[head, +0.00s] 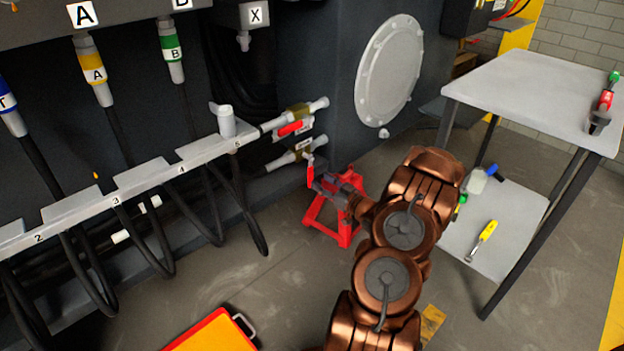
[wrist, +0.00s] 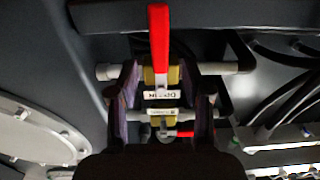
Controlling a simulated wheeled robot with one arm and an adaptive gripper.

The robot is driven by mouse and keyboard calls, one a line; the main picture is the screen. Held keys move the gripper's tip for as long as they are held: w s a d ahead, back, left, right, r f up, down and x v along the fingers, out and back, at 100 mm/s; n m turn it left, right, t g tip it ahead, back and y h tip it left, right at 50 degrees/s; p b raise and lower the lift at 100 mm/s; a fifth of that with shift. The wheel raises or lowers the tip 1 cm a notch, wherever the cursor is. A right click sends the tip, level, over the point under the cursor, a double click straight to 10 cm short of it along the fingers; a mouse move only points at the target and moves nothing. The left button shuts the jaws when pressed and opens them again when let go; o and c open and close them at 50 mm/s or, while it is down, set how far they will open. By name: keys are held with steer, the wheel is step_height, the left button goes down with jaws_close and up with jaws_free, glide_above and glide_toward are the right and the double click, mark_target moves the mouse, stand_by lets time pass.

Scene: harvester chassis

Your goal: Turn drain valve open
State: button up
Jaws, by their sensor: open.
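Two valves sit on pale pipes at the dark chassis wall. The lower valve (head: 292,154) has a red handle (head: 310,172) hanging down, crosswise to its pipe. In the wrist view, turned upside down, this handle (wrist: 159,45) points up from the brass body. The upper valve (head: 299,111) has a red handle (head: 290,128) lying along its pipe; this handle also shows in the wrist view (wrist: 183,134). My gripper (head: 322,183) is open, just beside the lower handle. In the wrist view its fingers (wrist: 163,72) flank the lower valve; contact cannot be told.
A red stand (head: 333,215) is below and behind my gripper. A numbered rail (head: 150,172) with looped hoses runs to the left. A grey table (head: 540,95) with tools stands at the right. An orange-topped box (head: 212,332) is on the floor.

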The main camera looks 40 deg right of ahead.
mark_target(312, 175)
steer(key=shift+w+d+b, duration=0.1)
steer(key=shift+w+b, duration=0.5)
steer(key=shift+w, duration=1.95)
jaws_close()
